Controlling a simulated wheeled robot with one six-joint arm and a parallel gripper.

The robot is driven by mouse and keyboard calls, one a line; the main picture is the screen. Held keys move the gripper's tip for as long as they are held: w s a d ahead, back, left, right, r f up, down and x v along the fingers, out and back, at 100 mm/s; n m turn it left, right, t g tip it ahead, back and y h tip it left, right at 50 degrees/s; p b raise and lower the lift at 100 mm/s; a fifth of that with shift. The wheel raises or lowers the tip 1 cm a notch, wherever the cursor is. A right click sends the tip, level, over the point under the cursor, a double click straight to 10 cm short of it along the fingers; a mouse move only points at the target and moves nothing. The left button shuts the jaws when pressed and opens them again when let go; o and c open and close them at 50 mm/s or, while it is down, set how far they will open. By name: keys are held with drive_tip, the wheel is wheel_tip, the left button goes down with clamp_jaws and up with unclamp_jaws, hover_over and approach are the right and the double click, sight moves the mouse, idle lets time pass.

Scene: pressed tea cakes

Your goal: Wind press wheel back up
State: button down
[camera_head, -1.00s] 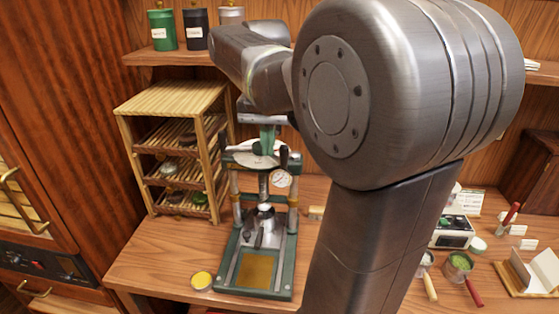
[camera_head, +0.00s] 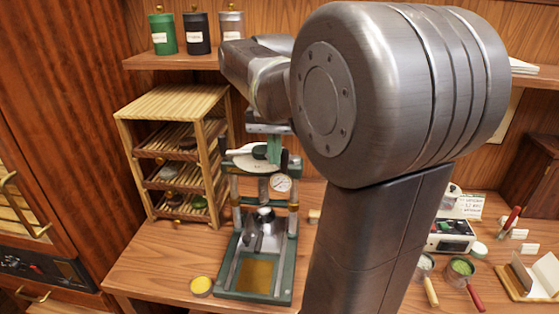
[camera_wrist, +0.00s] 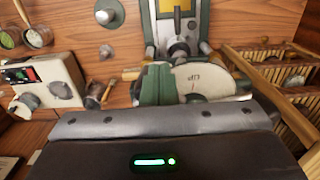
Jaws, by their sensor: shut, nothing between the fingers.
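The press (camera_head: 222,275) is a green-framed stand on the wooden counter, with a round gauge and a brass-coloured plate in its base. Its press wheel (camera_head: 243,158), a pale disc, lies at the top; the wrist view shows it (camera_wrist: 210,82) with "UP" lettering. A dark knob stands at its right side in the head view. My gripper (camera_head: 273,152) points down with green fingers at the wheel's right part. In the wrist view its fingers (camera_wrist: 156,84) are together, beside the lettering, with nothing held. Whether they touch the wheel is unclear. The press's upper back is hidden by my arm.
A slatted wooden rack (camera_head: 165,105) stands close left of the press. A scale (camera_head: 450,236) and green-filled scoops (camera_head: 461,267) lie to the right. Canisters (camera_head: 196,32) stand on the shelf above.

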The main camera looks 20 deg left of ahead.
drive_tip(key=shift+w+d+p, duration=0.4)
drive_tip(key=shift+w+d, duration=0.2)
drive_tip(key=shift+w, duration=0.15)
drive_tip(key=shift+w+d+p, duration=0.35)
drive_tip(key=shift+w+d, duration=0.2)
drive_tip(key=shift+w, duration=0.2)
drive_tip(key=shift+w, duration=0.1)
drive_tip(key=shift+w+d+p, duration=0.2)
drive_tip(key=shift+w+p, duration=0.1)
drive_tip(key=shift+w, duration=0.25)
drive_tip(key=shift+w+d+p, duration=0.15)
drive_tip(key=shift+w+p, duration=0.15)
drive_tip(key=shift+w, duration=0.25)
drive_tip(key=shift+s, duration=0.15)
wheel_tip(320, 180, up, 8)
drive_tip(key=s+p, duration=0.1)
drive_tip(key=p, duration=0.3)
drive_tip(key=shift+s+f, duration=0.25)
